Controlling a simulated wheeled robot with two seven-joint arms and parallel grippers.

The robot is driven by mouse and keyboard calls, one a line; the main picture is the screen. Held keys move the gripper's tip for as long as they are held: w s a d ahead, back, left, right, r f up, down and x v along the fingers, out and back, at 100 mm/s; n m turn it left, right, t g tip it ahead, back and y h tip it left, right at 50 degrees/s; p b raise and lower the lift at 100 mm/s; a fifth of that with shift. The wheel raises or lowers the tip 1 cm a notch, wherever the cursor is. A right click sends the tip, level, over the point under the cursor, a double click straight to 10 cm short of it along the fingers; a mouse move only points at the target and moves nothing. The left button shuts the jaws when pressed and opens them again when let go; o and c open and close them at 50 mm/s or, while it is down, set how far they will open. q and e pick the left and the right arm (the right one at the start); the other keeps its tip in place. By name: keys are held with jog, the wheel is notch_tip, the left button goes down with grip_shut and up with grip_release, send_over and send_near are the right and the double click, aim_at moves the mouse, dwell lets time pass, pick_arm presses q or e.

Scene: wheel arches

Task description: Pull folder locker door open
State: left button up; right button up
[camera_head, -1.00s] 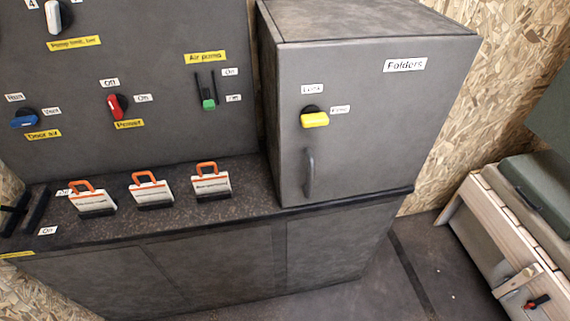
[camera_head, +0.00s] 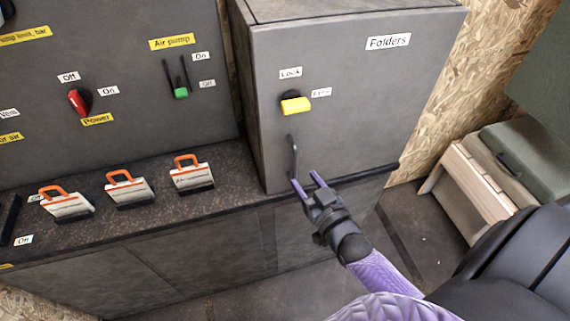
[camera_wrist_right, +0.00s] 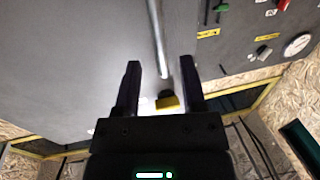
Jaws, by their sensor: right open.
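The grey folder locker (camera_head: 350,22) has a white "Folders" label. Its front door (camera_head: 350,110) looks closed. A thin upright door handle (camera_head: 293,155) is on the door's lower left. A yellow lock knob (camera_head: 296,105) sits above it, beside "Lock" and "Free" labels. My right gripper (camera_head: 307,181) is open at the handle's lower end. In the right wrist view, the handle (camera_wrist_right: 157,38) runs in line between the open fingers of the gripper (camera_wrist_right: 161,64), and the yellow knob (camera_wrist_right: 168,103) shows between them. I cannot tell if they touch the handle. My left gripper is not in view.
The counter (camera_head: 235,170) left of the locker carries several orange-handled tags (camera_head: 127,188). A control panel (camera_head: 130,100) with switches stands behind it. A wooden bench with a green lid (camera_head: 515,155) stands at the right. Bare floor shows between bench and cabinet.

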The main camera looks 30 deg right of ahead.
aim_at(296, 168)
jog(key=w+b, duration=0.1)
jog(key=w, duration=0.4)
jog(key=shift+w+d, duration=0.15)
jog(key=shift+w, duration=0.2)
jog(key=shift+f, duration=0.1)
grip_shut()
dwell(0.9)
